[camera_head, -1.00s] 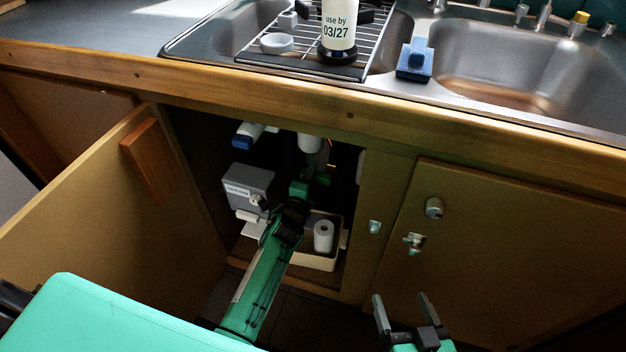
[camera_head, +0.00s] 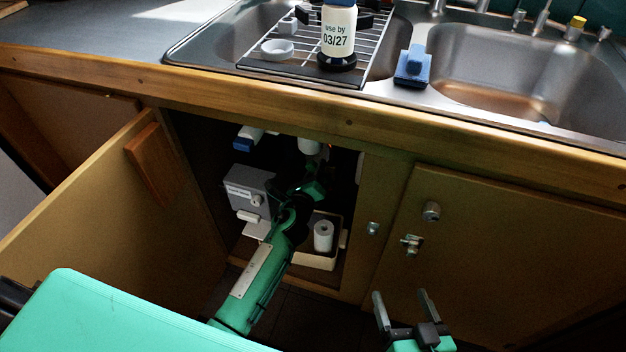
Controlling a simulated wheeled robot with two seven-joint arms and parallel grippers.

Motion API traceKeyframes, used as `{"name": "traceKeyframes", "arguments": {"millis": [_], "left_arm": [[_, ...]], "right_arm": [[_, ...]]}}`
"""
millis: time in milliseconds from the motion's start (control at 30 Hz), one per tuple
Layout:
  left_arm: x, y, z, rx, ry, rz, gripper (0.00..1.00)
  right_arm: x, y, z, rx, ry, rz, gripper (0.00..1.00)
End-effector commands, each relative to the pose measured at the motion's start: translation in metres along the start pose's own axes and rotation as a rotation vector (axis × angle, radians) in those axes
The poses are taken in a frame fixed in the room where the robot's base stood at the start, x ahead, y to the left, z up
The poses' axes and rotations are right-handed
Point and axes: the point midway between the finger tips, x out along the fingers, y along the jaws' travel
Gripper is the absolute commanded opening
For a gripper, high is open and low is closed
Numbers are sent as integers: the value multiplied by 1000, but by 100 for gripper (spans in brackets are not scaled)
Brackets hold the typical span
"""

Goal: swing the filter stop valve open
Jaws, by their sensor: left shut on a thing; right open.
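My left arm reaches into the open cabinet under the sink. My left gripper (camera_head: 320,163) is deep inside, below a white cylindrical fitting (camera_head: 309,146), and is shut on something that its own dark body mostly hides. A small orange-red bit (camera_head: 331,147) shows just beyond the fingers. The filter stop valve cannot be made out clearly; the gripper is where it seems to be, and how far its handle is turned does not show. My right gripper (camera_head: 402,308) is open and empty, outside, in front of the closed right door.
A grey box (camera_head: 248,190), a blue-ended white cylinder (camera_head: 247,138) and a pale bin (camera_head: 314,262) with a white roll (camera_head: 323,236) crowd the cabinet. The open door (camera_head: 90,215) stands left; the closed door (camera_head: 480,260) is right. A bottle (camera_head: 338,38) stands above.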

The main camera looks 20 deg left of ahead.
Motion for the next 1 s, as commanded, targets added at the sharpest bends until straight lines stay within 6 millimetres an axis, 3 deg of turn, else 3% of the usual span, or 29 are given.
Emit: {"name": "traceKeyframes", "arguments": {"millis": [600,833,967,1000], "left_arm": [[0,-31,-6,650,2,1,0],[0,-36,-11,818,-1,2,0],[0,-35,-12,817,-2,2,0],[0,-35,-12,817,-2,1,30]], "right_arm": [[-7,-7,-33,0,0,0,77],[-8,-9,-42,0,0,0,77],[-8,-8,-40,0,0,0,77],[-8,-8,-40,0,0,0,77]]}}
